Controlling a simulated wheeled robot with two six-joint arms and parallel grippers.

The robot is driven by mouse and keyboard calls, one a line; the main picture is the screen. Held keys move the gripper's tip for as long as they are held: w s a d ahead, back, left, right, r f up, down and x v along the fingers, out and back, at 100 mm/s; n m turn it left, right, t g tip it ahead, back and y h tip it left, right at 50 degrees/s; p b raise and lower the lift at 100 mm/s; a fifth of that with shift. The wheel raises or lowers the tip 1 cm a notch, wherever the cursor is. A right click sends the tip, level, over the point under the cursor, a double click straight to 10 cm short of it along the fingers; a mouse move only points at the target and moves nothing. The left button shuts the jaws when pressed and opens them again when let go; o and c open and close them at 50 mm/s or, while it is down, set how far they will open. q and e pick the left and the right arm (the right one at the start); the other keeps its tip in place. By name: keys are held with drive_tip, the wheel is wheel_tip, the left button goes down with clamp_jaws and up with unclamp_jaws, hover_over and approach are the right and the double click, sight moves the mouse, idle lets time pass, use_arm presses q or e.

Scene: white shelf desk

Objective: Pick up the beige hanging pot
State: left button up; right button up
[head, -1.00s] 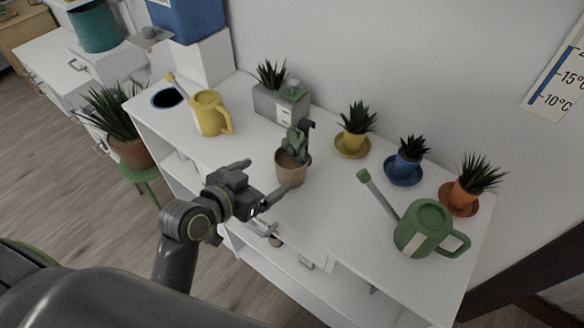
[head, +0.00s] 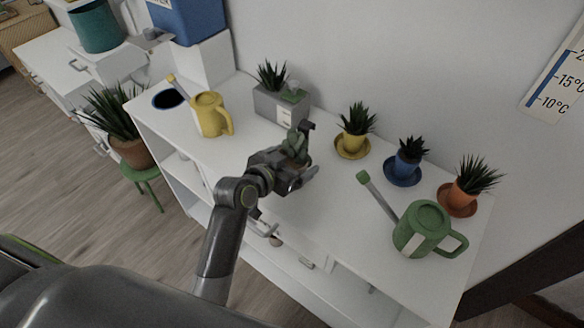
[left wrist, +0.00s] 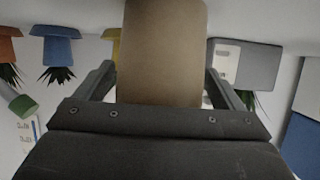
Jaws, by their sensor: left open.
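The beige hanging pot (left wrist: 163,52) fills the upper middle of the left wrist view, between the two spread fingers of my left gripper (left wrist: 160,74). A gap shows on each side of the pot there. In the head view my left gripper (head: 300,165) is at the pot on the white desk and hides most of it. My right gripper is not in view.
A grey planter (head: 277,103) stands behind the pot. A yellow watering can (head: 211,114) is to the left, a green one (head: 422,229) to the right. Yellow (head: 353,143), blue (head: 407,164) and orange (head: 459,195) pots on saucers line the wall side. The front middle desktop is clear.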

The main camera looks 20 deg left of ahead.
use_arm(q)
drive_tip(key=shift+r, duration=0.1)
drive_tip(key=c, duration=1.3)
